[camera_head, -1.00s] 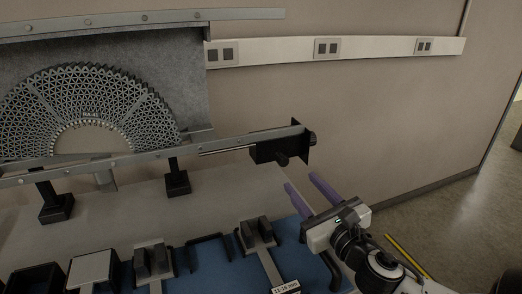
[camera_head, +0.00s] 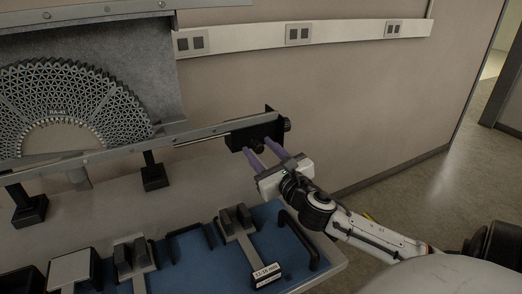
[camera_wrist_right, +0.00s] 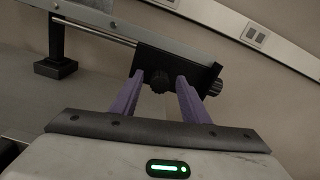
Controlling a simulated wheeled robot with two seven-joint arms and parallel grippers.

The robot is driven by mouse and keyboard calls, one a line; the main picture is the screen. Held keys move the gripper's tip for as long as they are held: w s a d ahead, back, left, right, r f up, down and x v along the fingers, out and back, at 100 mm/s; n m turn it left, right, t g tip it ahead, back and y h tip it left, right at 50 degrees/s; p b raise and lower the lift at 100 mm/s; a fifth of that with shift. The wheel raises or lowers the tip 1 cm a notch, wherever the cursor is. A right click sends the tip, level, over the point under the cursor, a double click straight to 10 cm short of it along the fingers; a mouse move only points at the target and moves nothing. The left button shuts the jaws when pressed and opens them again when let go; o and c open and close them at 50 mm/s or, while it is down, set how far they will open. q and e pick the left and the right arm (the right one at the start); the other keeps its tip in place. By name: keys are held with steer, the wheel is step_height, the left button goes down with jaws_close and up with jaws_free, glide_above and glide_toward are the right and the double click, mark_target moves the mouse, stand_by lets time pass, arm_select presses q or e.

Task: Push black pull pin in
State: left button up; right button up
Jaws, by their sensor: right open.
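A black block (camera_head: 244,134) sits at the right end of the metal rail, with a thin rod entering its left side. One black knob (camera_wrist_right: 160,84) sticks out of its front, and another black knob (camera_head: 287,124) sits at its right end. I cannot tell which knob is the pull pin. My right gripper (camera_head: 258,147) is open, with purple fingers pointing at the block. In the right wrist view the gripper (camera_wrist_right: 160,76) has the front knob between its fingertips, with gaps on both sides. Contact cannot be told. My left gripper is not in view.
A fan-shaped lattice specimen (camera_head: 65,90) stands behind the rail (camera_head: 100,156) at left. Black feet (camera_head: 154,178) support the rail. A blue mat (camera_head: 195,260) with black holders and a handle lies in front. A socket strip (camera_head: 345,31) runs along the wall.

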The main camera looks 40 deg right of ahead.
jaws_close()
steer(key=shift+w+d+r+p, duration=0.15)
steer(key=shift+w+r+p, duration=0.05)
steer(key=shift+w+p, duration=0.35)
steer(key=shift+w+d, duration=0.1)
steer(key=shift+w, duration=0.2)
steer(key=shift+c, duration=2.1)
jaws_free()
steer(key=shift+f, duration=0.1)
steer(key=o, duration=0.4)
steer(key=shift+w+f, duration=0.1)
